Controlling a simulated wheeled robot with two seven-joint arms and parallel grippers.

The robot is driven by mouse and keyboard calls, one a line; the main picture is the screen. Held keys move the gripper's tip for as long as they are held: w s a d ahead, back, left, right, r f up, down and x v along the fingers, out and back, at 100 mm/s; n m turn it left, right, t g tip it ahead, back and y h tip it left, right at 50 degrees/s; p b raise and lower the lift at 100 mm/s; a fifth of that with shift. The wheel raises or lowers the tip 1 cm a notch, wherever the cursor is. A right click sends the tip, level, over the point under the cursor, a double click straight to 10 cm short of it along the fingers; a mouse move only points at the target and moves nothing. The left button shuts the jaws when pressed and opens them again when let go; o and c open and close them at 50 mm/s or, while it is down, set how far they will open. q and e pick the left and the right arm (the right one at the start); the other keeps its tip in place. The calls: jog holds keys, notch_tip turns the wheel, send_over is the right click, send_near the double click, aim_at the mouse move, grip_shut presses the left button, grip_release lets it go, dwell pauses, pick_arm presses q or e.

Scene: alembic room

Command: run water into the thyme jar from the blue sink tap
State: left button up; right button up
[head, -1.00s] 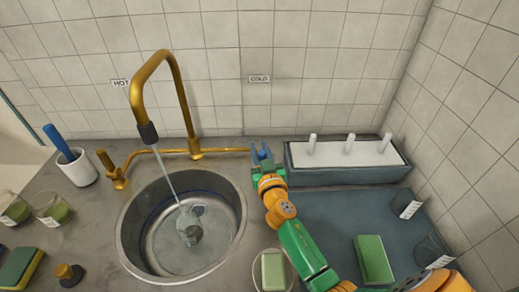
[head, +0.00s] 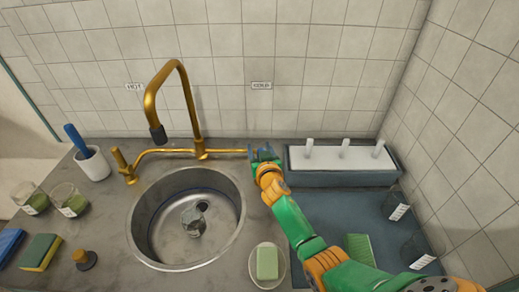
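The gold tap (head: 178,95) arches over the round steel sink (head: 233,228), and no water falls from its spout. A clear glass jar (head: 193,222) is in the sink beside the drain; no readable label shows on it. My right gripper (head: 263,152) is at the right end of the tap's gold bar, below the COLD sign (head: 262,86). Its fingers cover the handle there, a little blue shows between them, and their grip is unclear. Two jars with green contents, a left one (head: 32,196) and a right one (head: 68,200), stand at the left; their labels are unreadable. My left gripper is out of view.
A white cup (head: 93,165) with a blue-handled tool stands left of the tap. A grey trough (head: 340,178) with white pegs stands at the back right. Two labelled glasses (head: 394,206) (head: 418,252) are at the right.

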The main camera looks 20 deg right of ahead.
jog(key=p+v, duration=0.1)
jog(key=v, duration=0.6)
jog(key=shift+p, duration=0.3)
jog(key=shift+s, duration=0.1)
